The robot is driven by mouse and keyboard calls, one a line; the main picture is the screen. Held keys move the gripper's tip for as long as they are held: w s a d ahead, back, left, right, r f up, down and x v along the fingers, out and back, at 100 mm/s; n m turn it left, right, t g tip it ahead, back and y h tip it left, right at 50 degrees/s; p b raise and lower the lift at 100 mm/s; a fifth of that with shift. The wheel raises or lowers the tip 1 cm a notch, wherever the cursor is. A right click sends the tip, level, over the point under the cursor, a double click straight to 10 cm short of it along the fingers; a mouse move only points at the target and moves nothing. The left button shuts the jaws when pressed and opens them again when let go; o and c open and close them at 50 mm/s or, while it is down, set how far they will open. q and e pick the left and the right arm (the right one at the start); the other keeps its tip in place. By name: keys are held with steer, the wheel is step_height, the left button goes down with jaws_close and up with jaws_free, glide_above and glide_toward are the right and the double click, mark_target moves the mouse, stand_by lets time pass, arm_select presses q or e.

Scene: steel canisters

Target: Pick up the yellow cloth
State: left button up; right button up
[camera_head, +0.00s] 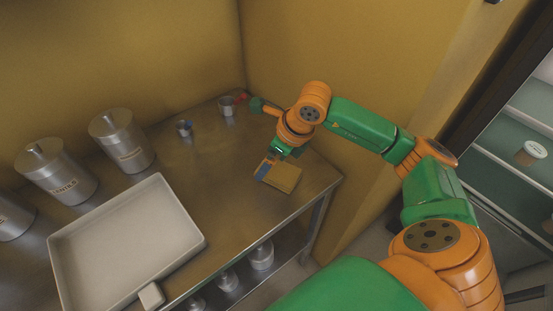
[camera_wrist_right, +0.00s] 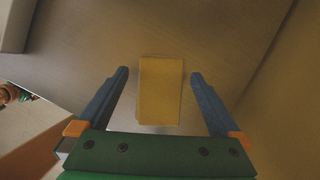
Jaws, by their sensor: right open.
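The yellow cloth (camera_head: 284,178) lies as a folded rectangular block on the steel table (camera_head: 232,208), near its right end. It also shows in the right wrist view (camera_wrist_right: 160,92), centred between my fingers. My right gripper (camera_head: 266,169) is over the cloth, and it also shows in the right wrist view (camera_wrist_right: 159,76). Its two blue fingers are open, one on each side of the cloth, with a gap on both sides. I cannot tell how high the fingertips are above the table. My left gripper is not in view.
A white tray (camera_head: 198,236) stands at the table's front left, with a small white block (camera_head: 151,295) beside it. Steel canisters (camera_head: 122,141) stand along the back left. Two small metal cups (camera_head: 185,129) (camera_head: 228,106) stand at the back. Walls close off the back and right.

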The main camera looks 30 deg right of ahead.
steer(key=shift+x, duration=0.75)
steer(key=shift+w+f, duration=0.35)
steer(key=shift+f, duration=0.05)
steer(key=shift+r, duration=0.1)
steer(key=c, duration=1.2)
